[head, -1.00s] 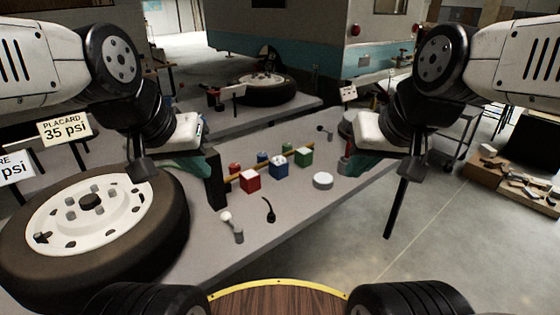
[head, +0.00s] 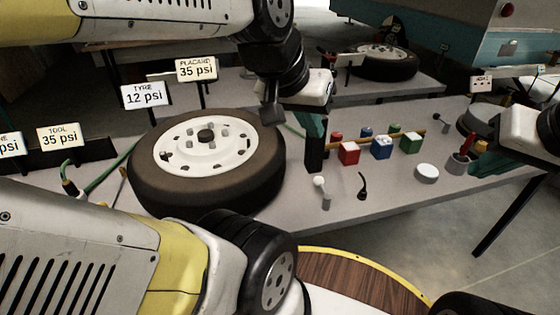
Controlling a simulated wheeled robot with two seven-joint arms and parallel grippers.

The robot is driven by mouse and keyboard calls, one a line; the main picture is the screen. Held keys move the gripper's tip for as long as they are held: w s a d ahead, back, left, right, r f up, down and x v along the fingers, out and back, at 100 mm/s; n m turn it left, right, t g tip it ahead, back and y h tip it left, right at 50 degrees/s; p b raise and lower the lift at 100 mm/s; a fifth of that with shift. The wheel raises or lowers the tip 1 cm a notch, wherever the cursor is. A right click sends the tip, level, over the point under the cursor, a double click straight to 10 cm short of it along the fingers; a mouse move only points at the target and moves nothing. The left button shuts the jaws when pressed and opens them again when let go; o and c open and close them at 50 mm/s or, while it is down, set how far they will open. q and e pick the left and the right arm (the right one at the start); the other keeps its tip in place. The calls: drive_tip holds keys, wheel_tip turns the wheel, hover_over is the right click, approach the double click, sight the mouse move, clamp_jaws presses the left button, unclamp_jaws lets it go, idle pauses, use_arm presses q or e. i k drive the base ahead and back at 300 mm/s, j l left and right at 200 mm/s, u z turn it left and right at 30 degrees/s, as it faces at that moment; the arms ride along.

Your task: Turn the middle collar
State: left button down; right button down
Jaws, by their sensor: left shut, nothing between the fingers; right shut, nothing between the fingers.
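A blue block-shaped collar (head: 382,147) is the middle one of three on the bench, between a red collar (head: 348,153) and a green collar (head: 411,143). A yellow bar (head: 366,146) shows between them, and smaller coloured pieces stand behind. My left gripper (head: 313,127) is shut and empty, to the left of the red collar, by a dark upright post. My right gripper (head: 488,161) is shut and empty at the right, well apart from the green collar and near a grey cup. Neither gripper appears to touch a collar.
A large wheel (head: 264,170) lies on the left of the bench (head: 400,190). A white disc (head: 427,172), a black hooked piece (head: 363,186) and a small white-headed post (head: 321,187) stand before the collars. Pressure signs (head: 143,95) stand behind the wheel.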

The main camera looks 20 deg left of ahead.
sight(366, 132)
drive_tip(key=k+j+z, duration=0.1)
drive_tip(key=k+j, duration=1.3)
drive_tip(key=j, duration=0.25)
drive_tip(key=k+j+z, duration=0.1)
drive_tip(key=k+j, duration=1.35)
drive_tip(key=i+l+z, duration=0.3)
drive_tip(key=i+l, duration=0.15)
drive_tip(key=l, duration=0.15)
drive_tip(key=i+l+z, duration=0.3)
drive_tip(key=i+l, duration=0.15)
drive_tip(key=i+l+z, duration=0.35)
drive_tip(key=i, duration=0.3)
drive_tip(key=i+z, duration=0.1)
drive_tip(key=i, duration=1.1)
drive_tip(key=i+u, duration=0.3)
drive_tip(key=i+l+u, duration=0.15)
drive_tip(key=i+u, duration=0.3)
drive_tip(key=u, duration=0.25)
drive_tip(key=i+u, duration=0.2)
drive_tip(key=u, duration=0.2)
drive_tip(key=i+l+u, duration=0.1)
drive_tip(key=u, duration=0.35)
drive_tip(key=i+l+u, duration=0.15)
drive_tip(key=u, duration=0.25)
drive_tip(key=i, duration=0.05)
